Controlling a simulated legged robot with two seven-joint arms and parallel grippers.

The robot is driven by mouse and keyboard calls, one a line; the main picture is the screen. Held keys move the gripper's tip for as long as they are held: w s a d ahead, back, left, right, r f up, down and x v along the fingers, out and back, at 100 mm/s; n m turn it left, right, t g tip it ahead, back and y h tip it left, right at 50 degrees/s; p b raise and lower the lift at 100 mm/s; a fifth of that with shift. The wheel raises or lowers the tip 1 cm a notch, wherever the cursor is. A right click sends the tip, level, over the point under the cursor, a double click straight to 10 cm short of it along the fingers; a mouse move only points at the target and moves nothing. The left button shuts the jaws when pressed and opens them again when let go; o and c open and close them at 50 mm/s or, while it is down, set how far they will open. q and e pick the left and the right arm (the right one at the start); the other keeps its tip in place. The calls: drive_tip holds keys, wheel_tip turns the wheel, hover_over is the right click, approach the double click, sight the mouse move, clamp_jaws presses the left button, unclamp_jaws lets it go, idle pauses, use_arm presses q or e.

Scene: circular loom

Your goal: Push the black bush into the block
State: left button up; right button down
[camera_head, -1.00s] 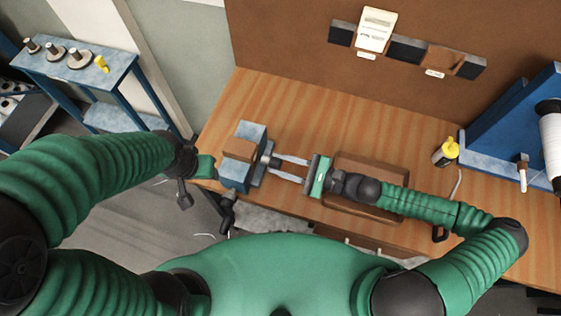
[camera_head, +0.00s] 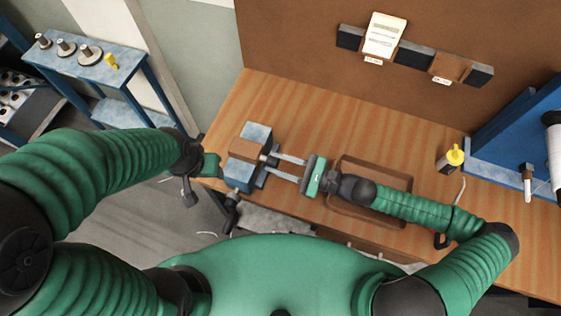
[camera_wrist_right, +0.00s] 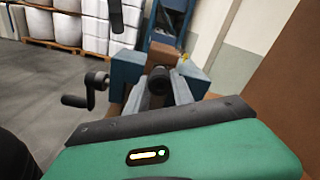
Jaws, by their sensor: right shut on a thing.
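The brown block (camera_head: 245,153) is clamped between the blue jaws of a vise (camera_head: 258,135) at the table's left end. The wrist view also shows the block (camera_wrist_right: 161,55), behind the black bush (camera_wrist_right: 158,80). My right gripper (camera_head: 273,163) points left at the block, its two pale fingers shut on the bush at their tips. The bush lines up with the block's near face; whether it has entered a hole is hidden. My left gripper (camera_head: 211,166) is just left of the vise; its fingers are hidden.
The vise's crank handle (camera_head: 230,212) sticks out at the table's front edge. A brown tray (camera_head: 395,176) lies under my right forearm. A yellow-capped bottle (camera_head: 451,157) and a blue stand (camera_head: 505,135) are to the right. The table's back is clear.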

idle(0.3)
drive_tip(key=shift+r, duration=0.1)
drive_tip(key=shift+a, duration=0.15)
drive_tip(key=shift+w+a+p, duration=0.2)
drive_tip(key=shift+a+p, duration=0.15)
drive_tip(key=shift+a, duration=0.3)
drive_tip(key=c, duration=1)
unclamp_jaws()
